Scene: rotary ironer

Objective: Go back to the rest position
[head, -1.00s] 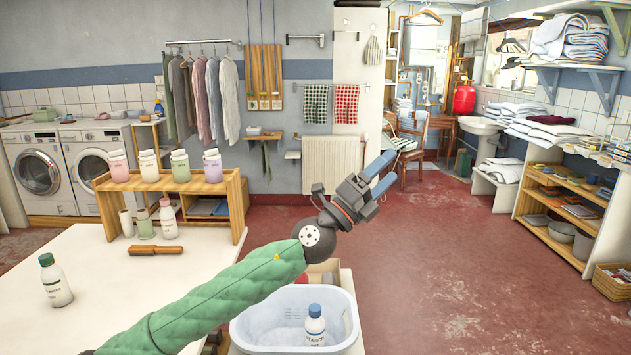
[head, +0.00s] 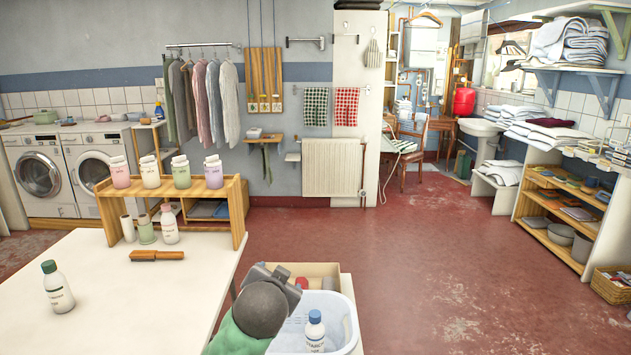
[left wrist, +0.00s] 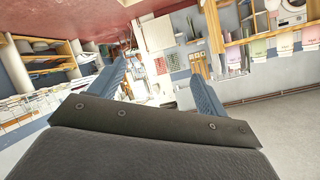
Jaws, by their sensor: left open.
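My left arm shows at the bottom centre of the head view, with its green sleeve and a dark rounded wrist. My left gripper (head: 272,275) is above the near table's right edge and the left side of the basket. Its fingers are hidden there. In the left wrist view the two blue fingers of my left gripper (left wrist: 157,88) stand wide apart with nothing between them. My right gripper is in neither view.
A white table (head: 110,295) on the left holds a green-capped bottle (head: 57,287), a brush (head: 157,255) and a wooden shelf (head: 239,205) with several jars. A pale basket (head: 345,325) holds a blue-capped bottle (head: 315,332). The red floor (head: 430,260) to the right is clear.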

